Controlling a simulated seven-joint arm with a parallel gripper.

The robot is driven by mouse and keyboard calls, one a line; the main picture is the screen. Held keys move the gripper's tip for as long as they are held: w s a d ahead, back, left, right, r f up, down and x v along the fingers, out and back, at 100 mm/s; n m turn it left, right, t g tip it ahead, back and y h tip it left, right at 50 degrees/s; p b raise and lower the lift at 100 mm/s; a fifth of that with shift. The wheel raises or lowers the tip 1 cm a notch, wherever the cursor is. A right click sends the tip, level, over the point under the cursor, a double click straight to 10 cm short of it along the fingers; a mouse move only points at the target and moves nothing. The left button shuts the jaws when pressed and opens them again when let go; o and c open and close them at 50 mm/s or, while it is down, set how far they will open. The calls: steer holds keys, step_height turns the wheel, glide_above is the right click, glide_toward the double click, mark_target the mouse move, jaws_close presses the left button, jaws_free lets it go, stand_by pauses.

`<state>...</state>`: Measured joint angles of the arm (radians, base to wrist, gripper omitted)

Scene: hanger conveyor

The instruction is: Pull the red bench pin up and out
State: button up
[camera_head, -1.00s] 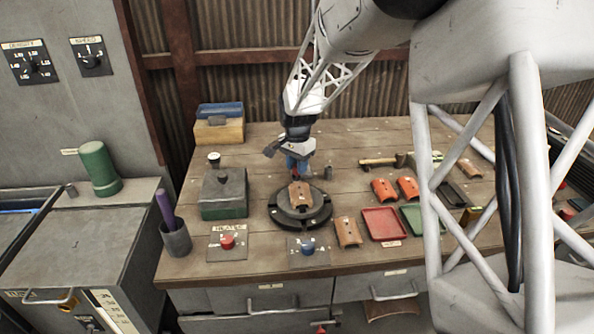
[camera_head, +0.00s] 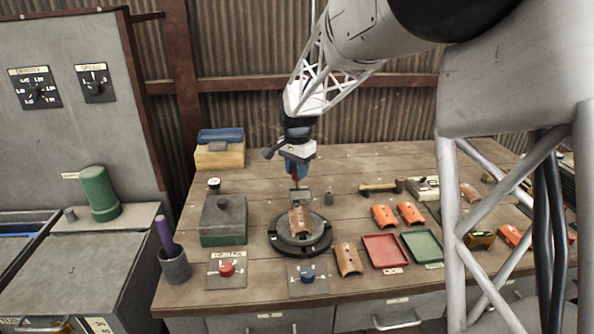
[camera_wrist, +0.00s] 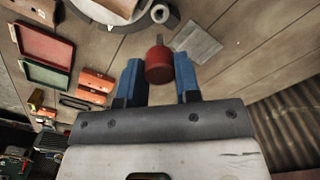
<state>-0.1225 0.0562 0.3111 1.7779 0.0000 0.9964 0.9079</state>
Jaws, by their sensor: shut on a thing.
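My gripper (camera_head: 296,174) is above the back of the workbench, behind the round turntable. It is shut on the red bench pin (camera_wrist: 158,66), whose red head sits between the blue fingers in the wrist view. A short grey shaft shows beyond the head, pointing away from my gripper. A flat grey plate (camera_wrist: 198,42) lies on the bench beside the shaft in the wrist view; it also shows below my gripper in the head view (camera_head: 299,196). The pin looks held above the bench, apart from the plate.
The round turntable (camera_head: 276,243) holds a curved orange piece (camera_head: 300,221). A lidded box (camera_head: 222,220) stands left; a red tray (camera_head: 384,250) and a green tray (camera_head: 422,246) lie right. A small grey cylinder (camera_head: 328,199) stands close to the plate.

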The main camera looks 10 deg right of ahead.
steer(key=shift+r, duration=0.4)
steer(key=shift+r, duration=0.75)
steer(key=shift+r, duration=1.35)
steer(key=shift+r, duration=0.35)
steer(key=shift+r, duration=0.15)
